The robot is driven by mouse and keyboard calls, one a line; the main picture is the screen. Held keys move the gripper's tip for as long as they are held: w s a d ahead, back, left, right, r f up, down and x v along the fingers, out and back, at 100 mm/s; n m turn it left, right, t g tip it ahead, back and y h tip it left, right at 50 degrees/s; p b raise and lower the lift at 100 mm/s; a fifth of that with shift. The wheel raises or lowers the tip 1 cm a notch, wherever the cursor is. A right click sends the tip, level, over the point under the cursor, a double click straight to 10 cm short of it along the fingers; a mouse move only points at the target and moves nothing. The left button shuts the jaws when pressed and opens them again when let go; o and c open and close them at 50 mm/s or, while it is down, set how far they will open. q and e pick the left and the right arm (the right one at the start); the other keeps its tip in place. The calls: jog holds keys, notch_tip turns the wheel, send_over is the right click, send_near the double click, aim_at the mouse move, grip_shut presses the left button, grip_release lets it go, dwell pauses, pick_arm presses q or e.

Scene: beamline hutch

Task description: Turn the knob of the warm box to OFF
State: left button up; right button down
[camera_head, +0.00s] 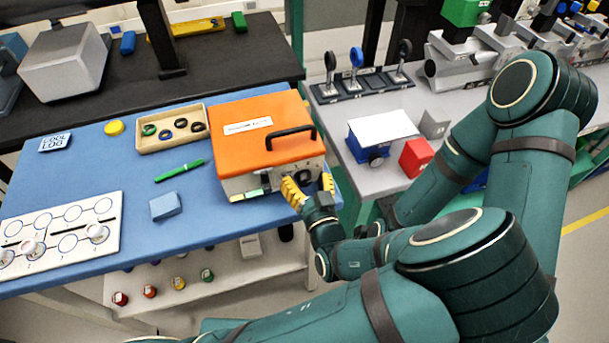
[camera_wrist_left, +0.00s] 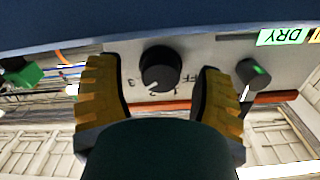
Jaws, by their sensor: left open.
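The warm box (camera_head: 238,148) has an orange lid with a black handle and a pale front panel. It stands on the blue bench mat. Its black round knob (camera_wrist_left: 158,70) shows in the wrist view, which sees the panel upside down. The numbers 3, 2, 1 and a partly hidden OFF surround it. The knob's white mark points near 2. My left gripper (camera_head: 308,183) is at the right part of the box front. Its open yellow fingers (camera_wrist_left: 158,88) stand on both sides of the knob, with gaps visible.
A ring tray (camera_head: 153,142), green pen (camera_head: 180,170) and blue block (camera_head: 165,205) lie left of the box. A red block (camera_head: 416,158) stands to the right.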

pick_arm(q)
jog(key=shift+o, duration=0.2)
jog(key=shift+s, duration=0.1)
grip_shut()
